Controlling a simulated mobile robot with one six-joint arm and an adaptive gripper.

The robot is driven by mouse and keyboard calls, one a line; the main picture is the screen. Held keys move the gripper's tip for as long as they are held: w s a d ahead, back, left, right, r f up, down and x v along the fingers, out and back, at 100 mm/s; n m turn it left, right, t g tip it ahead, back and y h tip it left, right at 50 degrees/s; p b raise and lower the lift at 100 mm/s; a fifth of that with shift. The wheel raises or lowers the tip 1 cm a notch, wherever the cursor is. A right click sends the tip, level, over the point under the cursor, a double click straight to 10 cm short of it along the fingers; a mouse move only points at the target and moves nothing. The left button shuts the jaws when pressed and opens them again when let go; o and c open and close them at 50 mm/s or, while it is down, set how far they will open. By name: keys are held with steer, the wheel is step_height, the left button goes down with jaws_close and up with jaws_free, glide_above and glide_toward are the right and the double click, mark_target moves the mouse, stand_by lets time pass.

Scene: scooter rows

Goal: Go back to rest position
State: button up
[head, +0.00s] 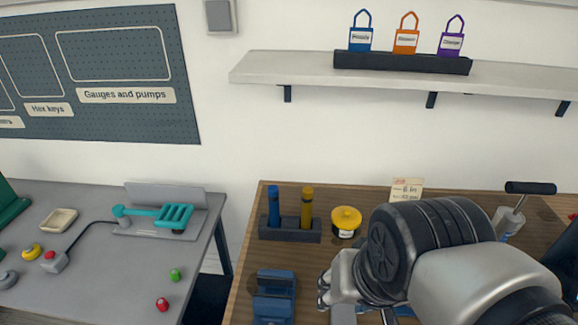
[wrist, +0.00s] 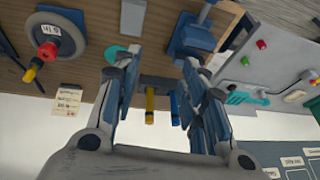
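My gripper (head: 325,287) is low at the right of the head view, above the wooden bench (head: 243,262). It is beside a blue stand (head: 273,296). In the wrist view my gripper (wrist: 160,62) has its two fingers spread well apart, with nothing held between them. The blue stand (wrist: 192,38) shows past the right finger in the wrist view. My arm hides much of the bench's right part in the head view.
A dark rack (head: 290,236) holds a blue and a yellow marker. A yellow-lidded pot (head: 346,218), a card (head: 407,189) and a pump (head: 509,216) stand on the bench. A grey table (head: 100,270) is at left. A shelf (head: 290,68) hangs above.

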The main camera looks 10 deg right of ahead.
steer(key=s+n, duration=0.2)
steer(key=n, duration=0.1)
steer(key=shift+s+a, duration=0.15)
steer(key=shift+c, duration=0.6)
